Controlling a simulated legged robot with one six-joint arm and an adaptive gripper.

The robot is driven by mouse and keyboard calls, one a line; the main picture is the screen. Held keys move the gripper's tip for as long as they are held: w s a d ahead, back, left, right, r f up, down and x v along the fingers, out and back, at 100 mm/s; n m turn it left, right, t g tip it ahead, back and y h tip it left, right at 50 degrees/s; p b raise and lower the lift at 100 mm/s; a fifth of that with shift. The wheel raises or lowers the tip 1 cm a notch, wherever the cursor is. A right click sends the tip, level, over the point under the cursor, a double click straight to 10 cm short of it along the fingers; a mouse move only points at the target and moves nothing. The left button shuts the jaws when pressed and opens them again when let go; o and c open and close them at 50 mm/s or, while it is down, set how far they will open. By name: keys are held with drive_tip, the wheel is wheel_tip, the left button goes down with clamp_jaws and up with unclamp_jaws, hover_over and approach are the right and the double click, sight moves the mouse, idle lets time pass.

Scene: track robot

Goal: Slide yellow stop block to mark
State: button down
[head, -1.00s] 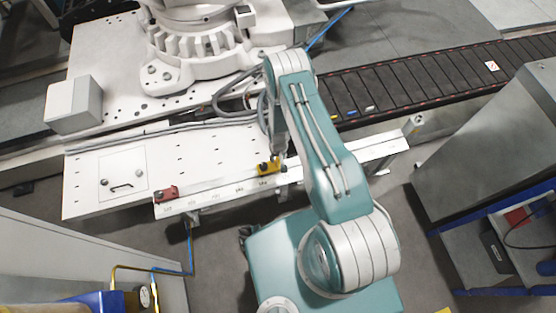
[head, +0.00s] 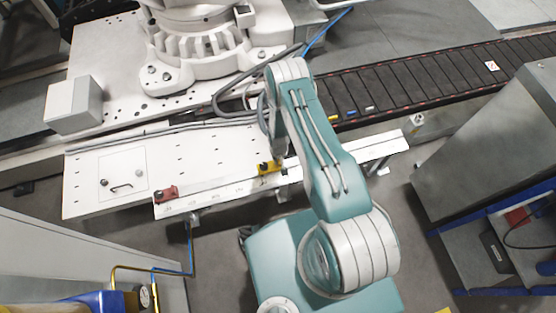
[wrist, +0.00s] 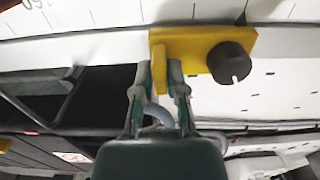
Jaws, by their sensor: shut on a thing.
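The yellow stop block (head: 265,169) sits on the white rail (head: 225,190) near its middle in the head view. In the wrist view the yellow block (wrist: 198,47) has a dark round knob (wrist: 230,62) and an upright tab. My gripper (wrist: 162,72) is shut on that tab, one finger on each side. In the head view my gripper (head: 279,158) is small and partly hidden by my arm. The rail carries scale marks. I cannot tell which one is the target mark.
A red block (head: 166,193) sits at the rail's left end. A white robot base (head: 205,50) stands behind the rail. A dark conveyor (head: 420,85) runs at the back right, and a grey cabinet (head: 490,150) stands at the right. The rail between the red and yellow blocks is clear.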

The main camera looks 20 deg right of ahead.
drive_tip(key=d, duration=1.9)
drive_tip(key=shift+s+d, duration=0.1)
drive_tip(key=shift+d, duration=0.1)
drive_tip(key=c, duration=0.7)
unclamp_jaws()
wheel_tip(320, 180, up, 12)
drive_tip(key=shift+f, duration=0.1)
